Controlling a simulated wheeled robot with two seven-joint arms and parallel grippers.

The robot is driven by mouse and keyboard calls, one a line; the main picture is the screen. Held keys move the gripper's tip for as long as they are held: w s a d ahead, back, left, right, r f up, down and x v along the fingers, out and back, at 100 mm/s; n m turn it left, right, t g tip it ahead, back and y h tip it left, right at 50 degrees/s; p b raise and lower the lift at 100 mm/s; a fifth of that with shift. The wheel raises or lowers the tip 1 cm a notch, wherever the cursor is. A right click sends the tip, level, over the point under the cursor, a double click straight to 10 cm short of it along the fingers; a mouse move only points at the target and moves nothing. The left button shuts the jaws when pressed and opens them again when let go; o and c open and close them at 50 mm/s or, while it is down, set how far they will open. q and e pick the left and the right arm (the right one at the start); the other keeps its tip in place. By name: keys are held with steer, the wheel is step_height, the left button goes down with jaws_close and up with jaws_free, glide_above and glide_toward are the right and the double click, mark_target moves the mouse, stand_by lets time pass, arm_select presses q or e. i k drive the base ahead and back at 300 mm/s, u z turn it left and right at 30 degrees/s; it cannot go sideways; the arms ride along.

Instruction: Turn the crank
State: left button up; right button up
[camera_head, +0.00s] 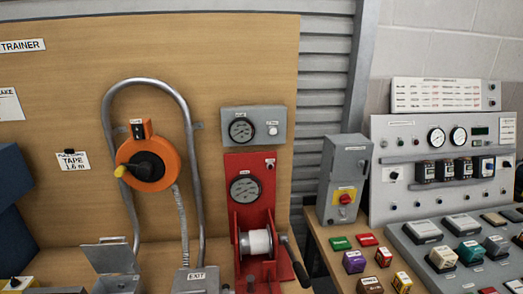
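A red winch (255,221) with a white spool (256,243) stands in front of the wooden board. A grey crank arm with a black grip (301,273) sticks out at its right side and slants down to the right. An orange reel (161,160) hangs on the board at the left. It has a black hub with a small crank arm ending in a yellow knob (120,171), which points left. I cannot tell which of the two the task calls the crank. Neither of my grippers shows in the head view.
A bent metal tube (108,120) arches around the orange reel. A switch box (343,180) and a control panel (440,165) with several small coloured blocks fill the right. Blue boxes (12,215) stand at the left edge.

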mark_target(147, 167)
steer(key=z, duration=1.45)
steer(key=k, duration=1.6)
steer(key=u, duration=2.35)
steer(key=i, duration=0.5)
steer(key=u, duration=0.1)
